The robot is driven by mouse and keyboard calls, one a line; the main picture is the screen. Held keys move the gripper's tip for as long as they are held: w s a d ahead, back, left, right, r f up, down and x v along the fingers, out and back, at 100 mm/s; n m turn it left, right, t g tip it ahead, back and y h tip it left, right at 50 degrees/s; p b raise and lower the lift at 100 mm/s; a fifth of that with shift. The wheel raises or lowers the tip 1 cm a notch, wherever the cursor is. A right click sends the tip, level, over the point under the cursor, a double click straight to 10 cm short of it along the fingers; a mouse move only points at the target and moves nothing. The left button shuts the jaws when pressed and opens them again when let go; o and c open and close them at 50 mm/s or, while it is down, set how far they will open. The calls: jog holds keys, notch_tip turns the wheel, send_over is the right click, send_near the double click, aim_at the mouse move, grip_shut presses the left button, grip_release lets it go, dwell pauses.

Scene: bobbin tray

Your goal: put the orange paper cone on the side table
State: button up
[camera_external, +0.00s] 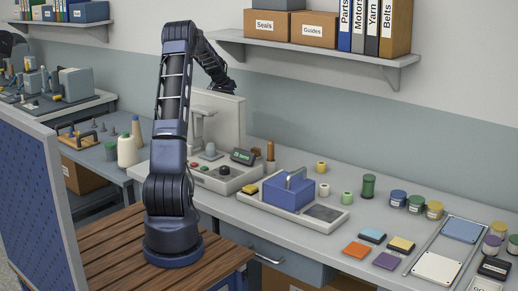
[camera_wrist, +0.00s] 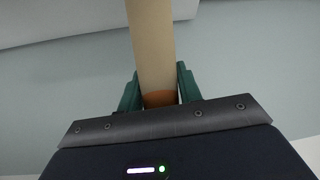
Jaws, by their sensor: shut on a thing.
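My gripper (camera_wrist: 158,78) is shut on a long pale tan piece with an orange band at its base (camera_wrist: 151,45), which fits the orange paper cone. It stands out between the green fingers, and its far end runs out of the top of the wrist view. In the external view my arm reaches up and back over the main bench; the held cone cannot be made out there.
The main bench holds a control box (camera_external: 222,172), a blue handled block (camera_external: 288,192) on a tray, and several spools and jars. A wall shelf (camera_external: 300,48) with boxes and binders overhangs it. A blue perforated panel (camera_external: 30,210) stands at the front left.

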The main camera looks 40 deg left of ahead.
jog(key=s+a+r+n+y, duration=0.1)
jog(key=s+a, duration=0.6)
jog(key=a, duration=0.4)
jog(key=s+a+r+n+g+y, duration=0.1)
jog(key=s+a+n, duration=0.1)
jog(key=s+a, duration=0.75)
jog(key=s+a+r+n, duration=0.15)
jog(key=s+a, duration=0.45)
jog(key=a, duration=0.7)
notch_tip(320, 180, down, 19)
jog(key=shift+w+d, duration=0.15)
jog(key=shift+d, duration=0.05)
jog(key=shift+f, duration=0.25)
jog(key=o, duration=1.2)
jog(key=v, duration=1.2)
jog(key=shift+d, duration=0.2)
